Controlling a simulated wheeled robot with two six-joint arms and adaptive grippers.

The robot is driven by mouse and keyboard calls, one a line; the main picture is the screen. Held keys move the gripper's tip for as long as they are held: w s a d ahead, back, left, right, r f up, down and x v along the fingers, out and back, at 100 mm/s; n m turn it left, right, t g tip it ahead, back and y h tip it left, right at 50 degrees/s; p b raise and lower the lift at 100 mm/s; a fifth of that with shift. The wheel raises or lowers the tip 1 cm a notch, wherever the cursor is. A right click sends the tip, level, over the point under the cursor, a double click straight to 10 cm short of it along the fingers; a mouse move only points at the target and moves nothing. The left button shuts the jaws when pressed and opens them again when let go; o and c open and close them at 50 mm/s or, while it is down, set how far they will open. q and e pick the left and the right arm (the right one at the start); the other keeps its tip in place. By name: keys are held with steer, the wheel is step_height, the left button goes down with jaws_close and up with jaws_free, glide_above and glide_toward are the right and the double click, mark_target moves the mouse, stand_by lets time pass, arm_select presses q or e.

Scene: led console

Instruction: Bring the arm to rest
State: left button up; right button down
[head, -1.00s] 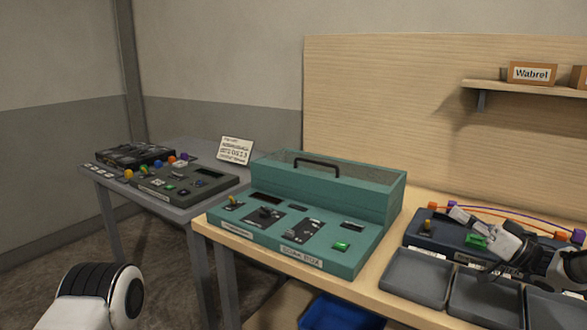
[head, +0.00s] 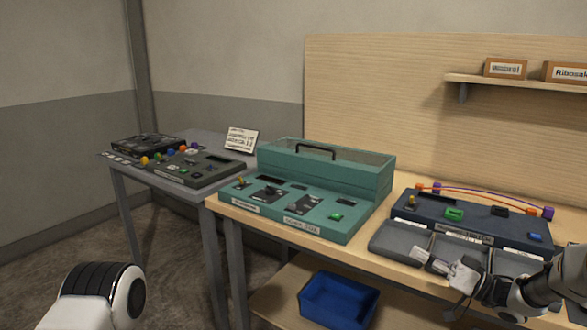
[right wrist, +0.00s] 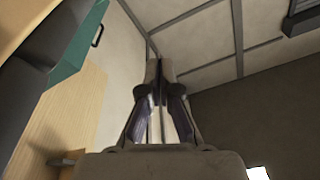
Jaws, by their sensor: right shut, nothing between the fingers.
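My right gripper (head: 432,262) is in front of the dark blue console (head: 475,218), over the grey trays (head: 400,240) at the table's front edge. Its fingers point left and are shut with nothing between them. In the right wrist view the closed fingers (right wrist: 158,88) point up toward the wall and ceiling. Part of my left arm (head: 105,297) shows at the lower left of the head view; its gripper is not in view.
A teal console (head: 300,200) stands left of the dark blue one on the wooden table. A blue bin (head: 338,300) sits on the lower shelf. A grey side table (head: 205,195) carries another console (head: 200,168) and a sign (head: 241,140). A wall shelf (head: 520,83) holds boxes.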

steer(key=s+a+f+m+h, duration=0.3)
steer(key=s+a+f, duration=0.15)
steer(key=f, duration=0.45)
steer(key=s+a+f+m+h, duration=0.25)
steer(key=a+f, duration=0.35)
steer(key=f, duration=0.3)
steer(key=s+a+f+m+g+h, duration=0.1)
steer(key=s+f+m+g+h, duration=0.25)
steer(key=s+f, duration=0.75)
steer(key=s+d+f+n+g+h, duration=0.1)
steer(key=s+d+g+h, duration=0.1)
steer(key=s, duration=0.6)
steer(key=s+d+f+g+h, duration=0.2)
steer(key=s+d+g+h, duration=0.1)
steer(key=s, duration=0.6)
steer(key=s+d+f+n+g+h, duration=0.1)
steer(key=s+d+g+h, duration=0.1)
steer(key=s, duration=0.6)
steer(key=shift+s+d+f+n+g+p, duration=0.15)
steer(key=shift+s+f+n+g+p, duration=0.2)
steer(key=shift+g, duration=0.4)
